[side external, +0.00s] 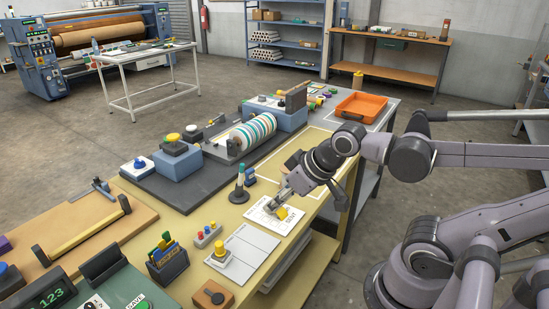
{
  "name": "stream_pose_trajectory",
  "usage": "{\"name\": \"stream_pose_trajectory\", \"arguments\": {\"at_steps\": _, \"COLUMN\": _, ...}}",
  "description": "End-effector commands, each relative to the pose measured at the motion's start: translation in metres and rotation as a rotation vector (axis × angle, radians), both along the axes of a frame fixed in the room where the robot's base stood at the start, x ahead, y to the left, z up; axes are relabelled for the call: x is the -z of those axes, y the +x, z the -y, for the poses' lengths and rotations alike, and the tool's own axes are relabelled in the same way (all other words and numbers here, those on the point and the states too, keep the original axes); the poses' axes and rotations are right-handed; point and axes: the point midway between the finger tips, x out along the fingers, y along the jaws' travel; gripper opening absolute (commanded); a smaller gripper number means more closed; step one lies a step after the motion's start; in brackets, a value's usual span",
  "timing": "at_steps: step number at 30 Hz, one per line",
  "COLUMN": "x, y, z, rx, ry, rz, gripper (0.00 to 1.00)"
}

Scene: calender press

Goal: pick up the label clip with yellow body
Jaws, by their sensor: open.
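A small yellow block-like piece (283,213), which looks like the label clip with yellow body, sits on a white printed sheet (258,214) near the right edge of the yellow-topped workbench (205,204). My gripper (274,205) is open and low over this sheet, with its fingers pointing down and left, right beside the yellow piece. The fingers cover part of the sheet. From this angle I cannot tell whether they touch the piece or stand around it.
A dark cone-like stand (239,194) stands just left of my gripper. A striped roller (252,133), a blue button box (175,160) and an orange tray (361,107) are farther back.

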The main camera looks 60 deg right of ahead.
Motion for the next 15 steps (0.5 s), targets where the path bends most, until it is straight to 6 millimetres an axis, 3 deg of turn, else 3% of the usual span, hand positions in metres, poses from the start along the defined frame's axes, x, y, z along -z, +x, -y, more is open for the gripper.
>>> {"name": "stream_pose_trajectory", "arguments": {"at_steps": 8, "x": -0.003, "y": 0.011, "z": 0.008, "rx": 0.147, "ry": 0.054, "rz": -0.067, "gripper": 0.43}}
{"name": "stream_pose_trajectory", "arguments": {"at_steps": 15, "x": -0.003, "y": 0.037, "z": 0.031, "rx": 0.563, "ry": 0.152, "rz": -0.199, "gripper": 0.43}}
